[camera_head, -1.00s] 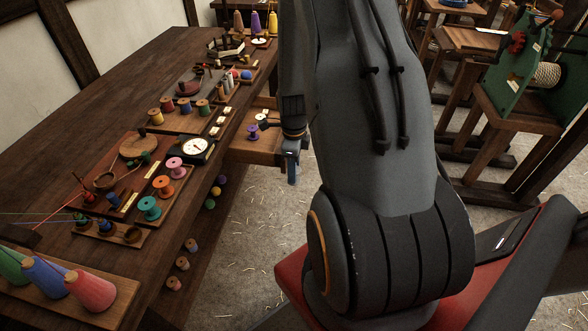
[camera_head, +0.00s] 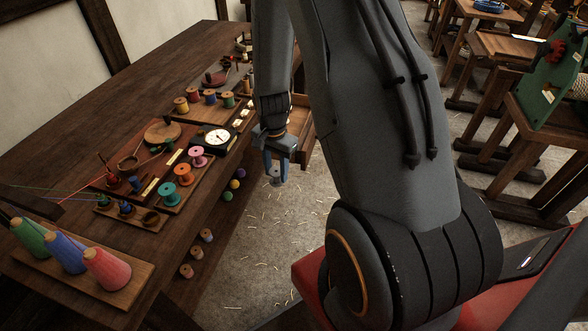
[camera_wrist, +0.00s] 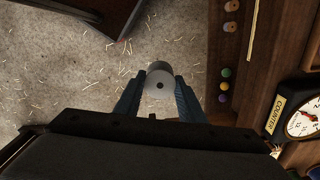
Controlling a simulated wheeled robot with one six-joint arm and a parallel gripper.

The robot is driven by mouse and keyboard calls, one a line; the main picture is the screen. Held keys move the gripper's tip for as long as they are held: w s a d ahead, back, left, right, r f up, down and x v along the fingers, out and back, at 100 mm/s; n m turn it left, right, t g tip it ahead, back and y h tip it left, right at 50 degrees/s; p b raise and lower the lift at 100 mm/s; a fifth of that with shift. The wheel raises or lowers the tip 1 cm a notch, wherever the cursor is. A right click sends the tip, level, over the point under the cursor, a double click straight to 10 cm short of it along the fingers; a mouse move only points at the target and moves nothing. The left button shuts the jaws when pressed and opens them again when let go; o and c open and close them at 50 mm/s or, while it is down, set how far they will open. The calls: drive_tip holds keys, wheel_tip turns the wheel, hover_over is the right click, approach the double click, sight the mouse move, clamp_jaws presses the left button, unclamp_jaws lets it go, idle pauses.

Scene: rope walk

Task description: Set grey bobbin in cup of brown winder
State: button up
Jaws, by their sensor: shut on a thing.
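The grey bobbin (camera_wrist: 158,76) is held between the blue fingers of my gripper (camera_wrist: 158,92) in the wrist view. In the head view the bobbin (camera_head: 277,176) hangs below my gripper (camera_head: 278,165), over the floor just off the bench's right edge. A small brown cup (camera_head: 151,219) stands at the right end of a row on a low board at the bench's front. It looks empty and seems to be the brown winder's. Green and blue pieces (camera_head: 126,208) stand left of it with threads running leftward. My gripper is up and to the right of this cup, well apart.
Pink, orange and teal spools (camera_head: 168,192) stand right of the cup. A counter dial (camera_head: 217,138) lies behind them. Green, blue and red cones (camera_head: 107,268) stand at the front left. An open drawer (camera_head: 301,135) is behind my gripper. The floor (camera_head: 285,225) below is clear except for fibres.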

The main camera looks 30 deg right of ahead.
drive_tip(key=w+a+n+b, duration=0.1)
drive_tip(key=w+a+n, duration=0.1)
drive_tip(key=a+n, duration=0.95)
wheel_tip(320, 180, up, 7)
drive_tip(key=s+d+n+p, duration=0.1)
drive_tip(key=s+p, duration=0.1)
drive_tip(key=p, duration=0.5)
drive_tip(key=s+a+r+m, duration=0.2)
drive_tip(key=a+r+m, duration=0.1)
drive_tip(key=a+m, duration=0.4)
drive_tip(key=s+a+r+m, duration=0.3)
drive_tip(key=a+m, duration=0.5)
drive_tip(key=a, duration=0.3)
drive_tip(key=s+a+r+m, duration=0.2)
drive_tip(key=a+r+m, duration=0.2)
drive_tip(key=a+m, duration=0.4)
drive_tip(key=shift+s+a+r, duration=0.2)
drive_tip(key=shift+s+a, duration=0.1)
drive_tip(key=shift+a, duration=0.8)
